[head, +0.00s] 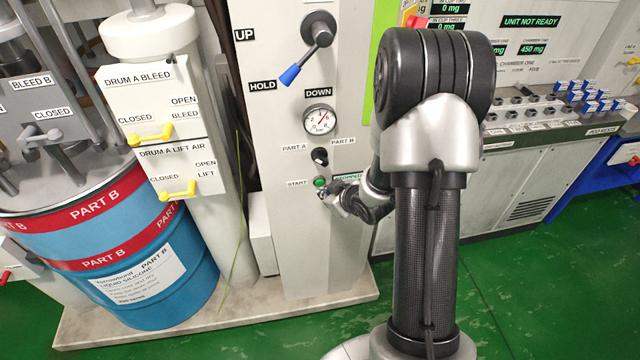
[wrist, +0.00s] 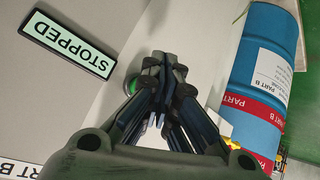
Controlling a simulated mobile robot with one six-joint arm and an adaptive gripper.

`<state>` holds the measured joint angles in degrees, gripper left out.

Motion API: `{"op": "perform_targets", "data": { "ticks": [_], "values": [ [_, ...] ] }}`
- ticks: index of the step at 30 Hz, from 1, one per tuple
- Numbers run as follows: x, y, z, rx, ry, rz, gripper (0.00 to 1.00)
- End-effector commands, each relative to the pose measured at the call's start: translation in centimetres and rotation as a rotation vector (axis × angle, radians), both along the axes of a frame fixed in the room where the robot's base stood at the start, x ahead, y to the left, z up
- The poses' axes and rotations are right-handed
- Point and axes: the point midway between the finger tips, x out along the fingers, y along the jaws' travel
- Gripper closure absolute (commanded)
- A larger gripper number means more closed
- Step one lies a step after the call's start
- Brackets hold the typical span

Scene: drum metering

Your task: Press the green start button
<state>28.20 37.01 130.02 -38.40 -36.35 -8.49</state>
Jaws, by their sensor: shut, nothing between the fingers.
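The green start button (head: 320,182) sits on the pale machine column, right of the START label (head: 297,183). My gripper (head: 327,194) is at the column face, just below and right of the button. In the wrist view, the fingers of my gripper (wrist: 166,62) are shut and empty, pointing at the panel. A green edge of the button (wrist: 130,85) shows to the left of the fingers, and the rest is hidden behind them. I cannot tell whether the fingertips touch it. The display beside it (wrist: 68,44) reads STOPPED.
A black selector knob (head: 320,156) and a pressure gauge (head: 320,120) are above the button. A blue-tipped lever (head: 290,75) is higher up. A blue Part B drum (head: 170,265) stands at the left, with yellow-handled valves (head: 152,135) near it. Green floor is open at the right.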

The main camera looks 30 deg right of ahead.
Motion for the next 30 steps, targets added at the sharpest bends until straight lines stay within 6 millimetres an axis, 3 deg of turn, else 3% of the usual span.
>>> {"op": "perform_targets", "data": {
  "ticks": [30],
  "values": [
    [1.1,-0.3,0.0,0.000,0.000,0.000,1.00]
  ]
}}
